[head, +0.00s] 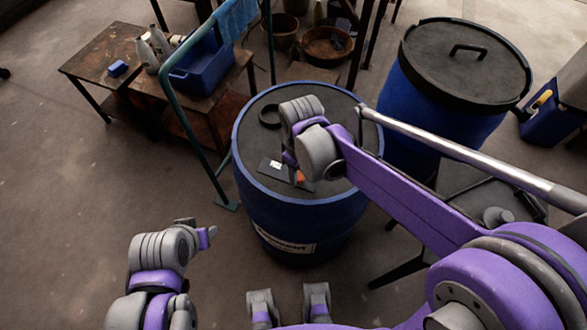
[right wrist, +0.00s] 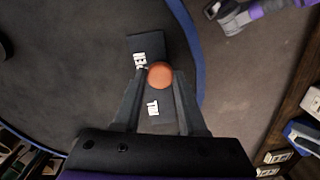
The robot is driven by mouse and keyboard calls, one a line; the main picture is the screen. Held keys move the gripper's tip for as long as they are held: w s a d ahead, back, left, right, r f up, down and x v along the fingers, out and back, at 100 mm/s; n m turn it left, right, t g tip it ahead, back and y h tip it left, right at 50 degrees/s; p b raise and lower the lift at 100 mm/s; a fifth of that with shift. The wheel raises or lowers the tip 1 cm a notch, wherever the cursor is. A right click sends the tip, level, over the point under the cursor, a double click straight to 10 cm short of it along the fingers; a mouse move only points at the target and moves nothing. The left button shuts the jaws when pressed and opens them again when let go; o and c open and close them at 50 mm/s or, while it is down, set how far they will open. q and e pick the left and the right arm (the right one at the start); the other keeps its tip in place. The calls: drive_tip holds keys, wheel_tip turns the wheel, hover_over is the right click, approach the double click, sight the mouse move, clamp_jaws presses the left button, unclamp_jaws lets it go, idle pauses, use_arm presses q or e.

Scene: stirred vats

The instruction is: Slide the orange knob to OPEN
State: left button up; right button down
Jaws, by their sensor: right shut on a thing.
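The orange knob (head: 299,177) sits on a dark plate (head: 271,167) on top of the blue vat (head: 290,213). In the right wrist view the knob (right wrist: 160,75) is between the fingertips of my right gripper (right wrist: 159,82), which is shut on it. White lettering shows on the plate (right wrist: 146,42) on both sides of the knob; the fingers and knob partly cover it, and I cannot read it fully. The knob stands between the two labels. In the head view my right gripper (head: 296,171) is mostly hidden by its wrist. My left gripper (head: 207,237) is off the vat's left front; its jaws are unclear.
A second blue vat with a black lid (head: 466,62) stands behind right. A teal rail (head: 191,137) rises left of the front vat. A rusty table (head: 108,55) and a blue bin (head: 205,72) are at back left. Open floor lies to the left.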

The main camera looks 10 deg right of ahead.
sight(300, 177)
drive_tip(key=c, duration=0.9)
unclamp_jaws()
drive_tip(key=shift+d, duration=0.15)
drive_tip(key=o, duration=0.4)
drive_tip(key=shift+s+d, duration=0.1)
drive_tip(key=shift+s, duration=0.05)
drive_tip(key=shift+o, duration=0.2)
drive_tip(key=shift+r, duration=0.15)
wheel_tip(300, 177, up, 11)
drive_tip(key=p, duration=0.1)
drive_tip(key=shift+f, duration=0.2)
